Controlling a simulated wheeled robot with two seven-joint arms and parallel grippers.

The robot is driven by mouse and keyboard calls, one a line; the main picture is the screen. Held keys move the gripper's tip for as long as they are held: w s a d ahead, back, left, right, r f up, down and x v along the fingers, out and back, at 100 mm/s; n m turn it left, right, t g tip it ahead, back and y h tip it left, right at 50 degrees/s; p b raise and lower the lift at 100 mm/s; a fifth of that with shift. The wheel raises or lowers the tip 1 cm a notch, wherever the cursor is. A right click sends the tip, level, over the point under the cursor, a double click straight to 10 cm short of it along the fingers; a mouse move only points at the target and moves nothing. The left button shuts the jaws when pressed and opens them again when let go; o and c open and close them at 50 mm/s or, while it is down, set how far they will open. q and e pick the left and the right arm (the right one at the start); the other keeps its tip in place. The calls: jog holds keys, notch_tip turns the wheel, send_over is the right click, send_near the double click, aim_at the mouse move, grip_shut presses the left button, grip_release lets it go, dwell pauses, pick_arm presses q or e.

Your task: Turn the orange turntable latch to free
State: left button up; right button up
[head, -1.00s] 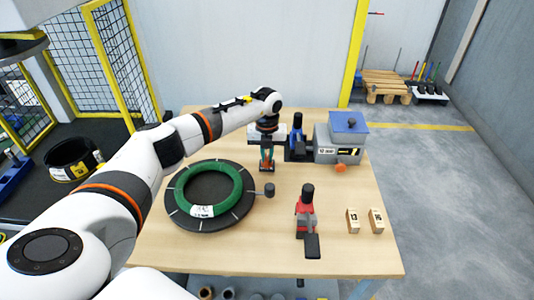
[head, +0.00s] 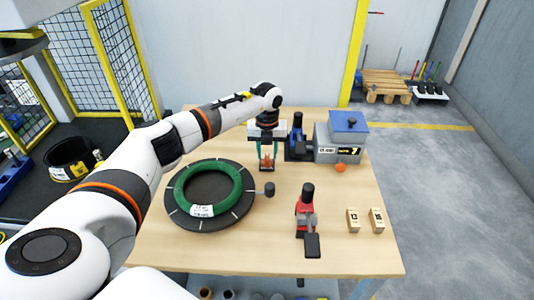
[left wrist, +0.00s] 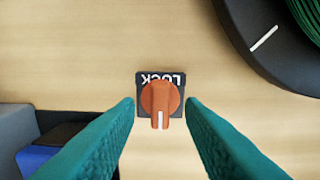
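The orange turntable latch (left wrist: 160,100) is a round knob with a white pointer line, on a small dark plate whose "LOCK" label reads upside down in the left wrist view. The pointer line faces the lower edge of that view, away from the word. My right gripper is not in view.
A green coil (head: 184,188) lies on the turntable. A grey box with a blue top (head: 349,122) and a blue device (head: 297,145) stand right of my left gripper. A red clamp-like tool (head: 306,205) and two wooden blocks (head: 353,221) are nearer on the right.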

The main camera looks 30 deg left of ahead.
aim_at(267, 157)
pick_arm(q)
notch_tip(267, 157, up, 11)
jog(key=b, duration=0.2)
dwell(0.5)
